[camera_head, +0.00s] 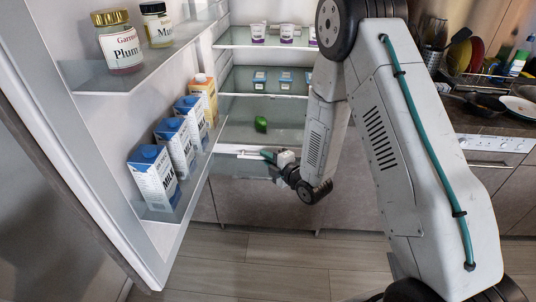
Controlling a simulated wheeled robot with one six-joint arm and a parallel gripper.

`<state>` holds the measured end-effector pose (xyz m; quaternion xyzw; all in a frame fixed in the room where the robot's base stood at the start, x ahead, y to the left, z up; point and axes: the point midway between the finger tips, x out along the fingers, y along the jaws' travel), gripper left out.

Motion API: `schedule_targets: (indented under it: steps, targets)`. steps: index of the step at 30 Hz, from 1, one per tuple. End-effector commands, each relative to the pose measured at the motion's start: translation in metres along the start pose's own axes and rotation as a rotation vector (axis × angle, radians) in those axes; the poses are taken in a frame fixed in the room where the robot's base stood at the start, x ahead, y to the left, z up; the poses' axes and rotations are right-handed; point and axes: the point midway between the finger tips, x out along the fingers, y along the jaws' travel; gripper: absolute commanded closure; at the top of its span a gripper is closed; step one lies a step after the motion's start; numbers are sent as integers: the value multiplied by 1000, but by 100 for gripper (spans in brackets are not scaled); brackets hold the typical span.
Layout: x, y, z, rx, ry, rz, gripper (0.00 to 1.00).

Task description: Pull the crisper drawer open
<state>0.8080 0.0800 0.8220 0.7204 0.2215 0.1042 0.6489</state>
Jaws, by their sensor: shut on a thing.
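The crisper drawer (228,165) is at the bottom of the open fridge, a pale translucent front below the lowest glass shelf. My gripper (268,156) is at the drawer's upper front edge, to the right of its middle, and is shut on that edge or its handle. The fingers are small in the picture and partly merge with the edge. My wrist and forearm hide the right part of the drawer. How far the drawer stands out is hard to tell.
The open fridge door (100,150) stands at the left, with milk cartons (153,178) and jars (118,42) on its shelves. A green pepper (261,124) lies on the glass shelf above the drawer. A counter with dishes (490,110) is at the right. The wooden floor in front is clear.

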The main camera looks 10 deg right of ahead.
Motion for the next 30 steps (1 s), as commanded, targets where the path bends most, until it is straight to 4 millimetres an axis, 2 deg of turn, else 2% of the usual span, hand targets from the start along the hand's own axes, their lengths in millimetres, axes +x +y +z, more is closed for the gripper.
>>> schedule_targets:
  steps: [16,18,19,27,30]
  targets:
    - [-2,-3,-9,2,-1,-5,100]
    - [-2,-3,-10,2,1,-5,76]
    - [-2,-3,-10,2,1,-5,68]
    - [-1,-2,-11,1,4,-3,68]
    - [-7,-2,-10,2,3,-4,68]
